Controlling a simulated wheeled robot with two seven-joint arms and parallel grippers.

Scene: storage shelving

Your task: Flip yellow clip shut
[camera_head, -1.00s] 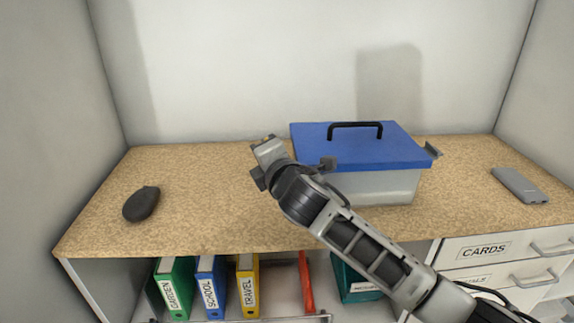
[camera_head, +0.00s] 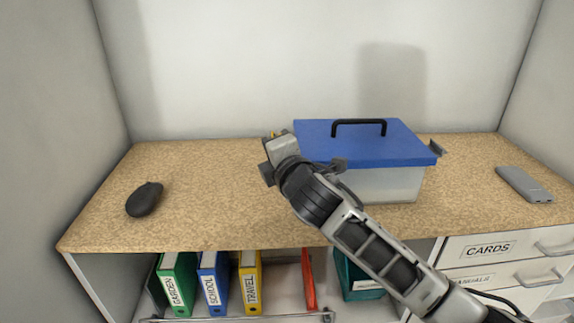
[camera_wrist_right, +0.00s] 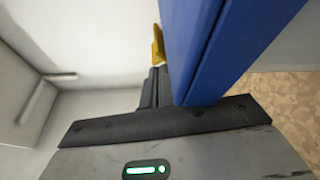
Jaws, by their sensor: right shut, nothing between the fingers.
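The box (camera_head: 385,186) has a blue lid (camera_head: 390,148) with a black handle and stands on the shelf top. The yellow clip (camera_head: 274,134) shows only as a small bit past my right gripper (camera_head: 281,148), at the lid's left side. In the right wrist view the yellow clip (camera_wrist_right: 157,45) stands out beside the blue lid (camera_wrist_right: 205,50), just beyond the tips of my right gripper (camera_wrist_right: 156,72). That gripper is shut and empty. I cannot tell whether it touches the clip. My left gripper is not in view.
A dark mouse-like object (camera_head: 144,199) lies at the left and a grey device (camera_head: 524,185) at the right. Binders (camera_head: 212,285) stand below.

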